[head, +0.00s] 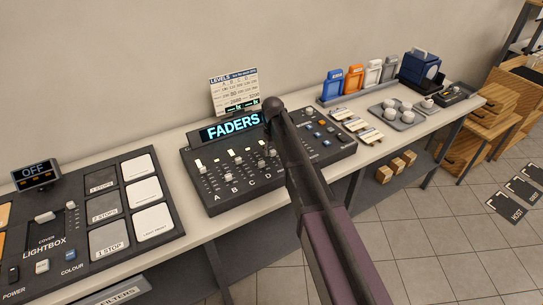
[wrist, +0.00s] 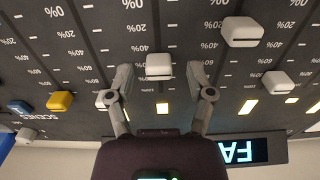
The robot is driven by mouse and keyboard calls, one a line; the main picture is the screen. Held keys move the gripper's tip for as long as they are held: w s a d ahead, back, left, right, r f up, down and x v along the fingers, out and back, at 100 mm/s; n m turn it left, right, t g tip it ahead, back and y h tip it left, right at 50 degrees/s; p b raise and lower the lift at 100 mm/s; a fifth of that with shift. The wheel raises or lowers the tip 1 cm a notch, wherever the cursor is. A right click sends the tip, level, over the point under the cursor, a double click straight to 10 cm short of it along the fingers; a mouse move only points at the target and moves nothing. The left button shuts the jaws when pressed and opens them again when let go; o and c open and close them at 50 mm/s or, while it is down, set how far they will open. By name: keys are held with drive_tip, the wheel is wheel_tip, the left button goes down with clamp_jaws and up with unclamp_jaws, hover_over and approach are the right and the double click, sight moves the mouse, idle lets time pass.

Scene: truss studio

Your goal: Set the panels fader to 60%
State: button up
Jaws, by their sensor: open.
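The fader console (head: 225,200) stands on the bench, with a lit "FADERS" display (head: 233,127) and slots lettered A to D. In the wrist view my gripper (wrist: 160,72) is open, its two fingers on either side of a white fader cap (wrist: 158,66), with a gap on each side. That cap sits just past the 40% marks, toward 60%; its exact level is hard to read. Other white caps (wrist: 240,31) and (wrist: 278,82) stand at different levels in neighbouring slots. No slot name shows "panels".
A levels card (head: 234,90) stands behind the console; its small print is hard to read. A white cap (wrist: 104,99) lies close by one finger. A lightbox panel (head: 110,205) is at left; cups on a tray (head: 397,119) are at right.

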drive_tip(key=shift+f+b, duration=0.3)
drive_tip(key=shift+f, duration=0.2)
clamp_jaws()
